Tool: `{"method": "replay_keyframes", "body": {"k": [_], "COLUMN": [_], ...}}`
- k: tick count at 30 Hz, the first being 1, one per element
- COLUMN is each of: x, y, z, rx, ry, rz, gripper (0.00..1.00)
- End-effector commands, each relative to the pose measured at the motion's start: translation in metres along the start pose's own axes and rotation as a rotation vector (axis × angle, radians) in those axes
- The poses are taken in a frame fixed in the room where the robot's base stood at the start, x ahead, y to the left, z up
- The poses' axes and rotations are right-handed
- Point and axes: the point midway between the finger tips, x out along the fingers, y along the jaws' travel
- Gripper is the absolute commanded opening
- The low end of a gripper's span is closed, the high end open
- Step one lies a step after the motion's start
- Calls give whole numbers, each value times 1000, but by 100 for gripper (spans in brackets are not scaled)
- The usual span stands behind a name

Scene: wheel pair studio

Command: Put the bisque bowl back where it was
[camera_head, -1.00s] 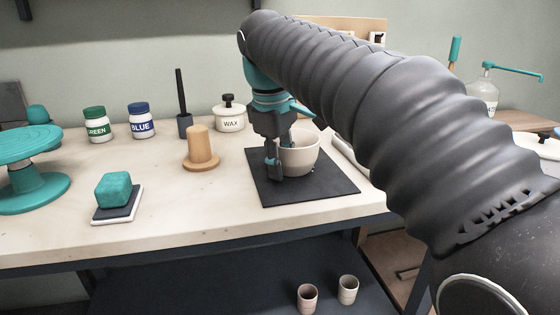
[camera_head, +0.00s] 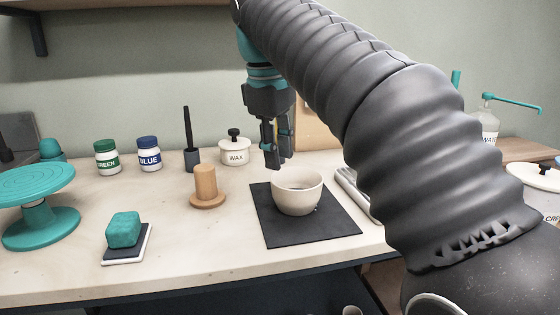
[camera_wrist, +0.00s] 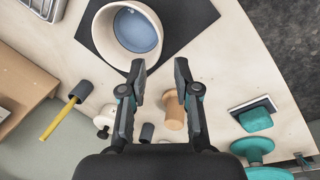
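The bisque bowl (camera_head: 297,193) stands upright on the dark square mat (camera_head: 338,224) on the workbench. In the wrist view the bowl (camera_wrist: 155,40) shows from above, with a blue-grey inside, on the mat (camera_wrist: 196,22). My gripper (camera_head: 278,164) is above and just behind the bowl's left rim, apart from it. In the wrist view my gripper (camera_wrist: 160,70) has its two fingers spread with nothing between them, and the bowl lies beyond the fingertips.
A wooden peg on a round base (camera_head: 206,186), a wax pot (camera_head: 234,151), a green jar (camera_head: 107,157) and a blue jar (camera_head: 149,154) stand left of the mat. A teal sponge (camera_head: 123,230) and a teal turntable (camera_head: 38,188) are farther left. A metal roller (camera_head: 352,192) lies right of the bowl.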

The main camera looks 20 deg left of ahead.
Motion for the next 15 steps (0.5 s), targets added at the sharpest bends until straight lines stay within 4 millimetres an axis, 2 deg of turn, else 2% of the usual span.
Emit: {"method": "replay_keyframes", "body": {"k": [3, 11, 14, 15], "x": [-6, -6, -5, -3], "y": [0, 0, 4, 8], "z": [0, 1, 12, 20], "rx": [0, 3, 32, 58], "ry": [0, 0, 6, 10], "rz": [0, 0, 4, 5], "gripper": [31, 31, 31, 31]}}
